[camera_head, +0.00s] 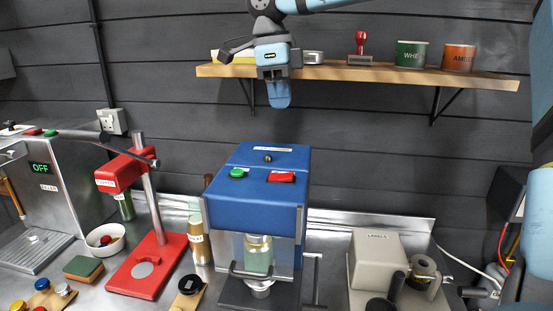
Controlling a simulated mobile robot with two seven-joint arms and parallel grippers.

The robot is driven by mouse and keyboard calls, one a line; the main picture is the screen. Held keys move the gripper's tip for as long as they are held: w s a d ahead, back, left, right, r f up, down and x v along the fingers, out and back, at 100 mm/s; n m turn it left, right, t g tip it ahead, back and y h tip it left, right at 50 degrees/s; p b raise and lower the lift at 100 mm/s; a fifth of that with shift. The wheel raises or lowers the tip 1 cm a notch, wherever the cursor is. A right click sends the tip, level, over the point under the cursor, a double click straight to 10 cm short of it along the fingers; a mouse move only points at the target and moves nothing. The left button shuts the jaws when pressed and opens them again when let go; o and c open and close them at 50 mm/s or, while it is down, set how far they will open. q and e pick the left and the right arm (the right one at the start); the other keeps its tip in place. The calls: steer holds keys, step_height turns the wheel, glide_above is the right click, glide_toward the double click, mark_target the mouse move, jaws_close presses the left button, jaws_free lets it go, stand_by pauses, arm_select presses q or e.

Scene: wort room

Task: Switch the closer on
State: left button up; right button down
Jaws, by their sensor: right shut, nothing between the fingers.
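A blue machine (254,210) stands on the steel counter in the middle and looks like the closer; its label is too small to read. Its sloped top carries a green button (237,173) on the left, a red button (281,177) on the right and a small dark knob (267,157) behind them. A jar (258,258) stands inside, behind a clear front guard with a dark handle. My right gripper (279,104) is shut and empty, pointing down above and behind the machine's top, apart from it. My left gripper is out of view.
A wooden shelf (350,76) with cups and a red stamp crosses the wall beside my right gripper. A red press (146,262) stands left of the machine; a beige label box (378,262) stands right. A steel unit (75,190) reading OFF is far left.

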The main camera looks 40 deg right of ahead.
steer(key=p, duration=0.1)
glide_toward(291, 175)
steer(key=f, duration=0.6)
steer(key=shift+s+d+f, duration=0.1)
steer(key=shift+s+d, duration=0.1)
steer(key=shift+s, duration=0.05)
steer(key=shift+f, duration=0.55)
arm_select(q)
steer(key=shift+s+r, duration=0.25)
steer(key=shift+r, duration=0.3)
arm_select(e)
steer(key=shift+s+f, duration=0.1)
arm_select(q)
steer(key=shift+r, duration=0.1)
